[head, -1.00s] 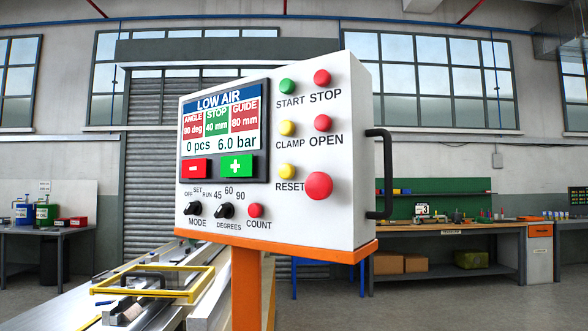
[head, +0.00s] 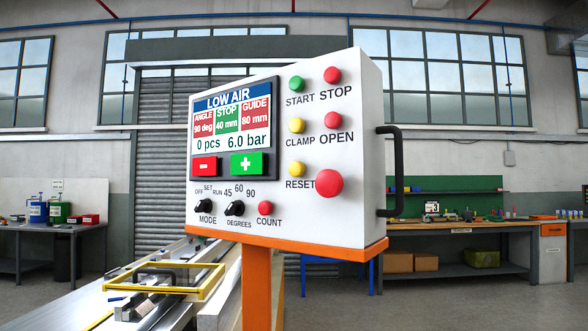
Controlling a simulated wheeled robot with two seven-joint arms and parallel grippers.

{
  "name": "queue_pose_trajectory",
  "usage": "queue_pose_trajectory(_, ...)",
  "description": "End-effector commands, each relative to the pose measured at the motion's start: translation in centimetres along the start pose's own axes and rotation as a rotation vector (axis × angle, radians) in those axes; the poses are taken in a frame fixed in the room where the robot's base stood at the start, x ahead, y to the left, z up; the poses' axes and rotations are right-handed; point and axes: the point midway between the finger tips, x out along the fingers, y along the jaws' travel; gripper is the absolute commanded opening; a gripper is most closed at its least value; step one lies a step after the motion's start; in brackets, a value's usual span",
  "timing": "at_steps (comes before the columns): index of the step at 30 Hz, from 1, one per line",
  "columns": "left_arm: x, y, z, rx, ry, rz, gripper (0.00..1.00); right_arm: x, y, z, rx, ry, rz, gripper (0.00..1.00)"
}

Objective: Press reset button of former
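The former's control box (head: 345,215) is white and stands on an orange post in the middle of the head view. The yellow reset button (head: 297,169) sits above the RESET label, just left of a large red button (head: 329,183). The screen (head: 234,124) reads LOW AIR, 0 pcs and 6.0 bar, with ANGLE 90 deg, STOP 40 mm and GUIDE 80 mm. Other buttons are the green START (head: 296,84), red STOP (head: 332,75), yellow CLAMP (head: 296,125), red OPEN (head: 333,120) and red COUNT (head: 265,208). Neither of my grippers is in view.
The former's bed (head: 120,300) with a yellow frame (head: 200,290) lies at the lower left. A black handle (head: 396,172) sticks out from the box's right side. A workbench (head: 470,228) stands behind at right, another table (head: 50,228) at far left. Open floor lies at lower right.

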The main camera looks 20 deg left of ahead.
Motion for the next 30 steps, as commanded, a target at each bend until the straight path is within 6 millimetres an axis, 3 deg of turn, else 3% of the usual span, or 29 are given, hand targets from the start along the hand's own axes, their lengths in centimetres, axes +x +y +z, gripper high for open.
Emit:
queue_pose_trajectory(18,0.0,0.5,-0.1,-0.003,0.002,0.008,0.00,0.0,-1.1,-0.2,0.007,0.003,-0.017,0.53)
queue_pose_trajectory(30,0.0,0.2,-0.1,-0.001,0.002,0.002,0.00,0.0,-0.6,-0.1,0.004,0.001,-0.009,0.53)
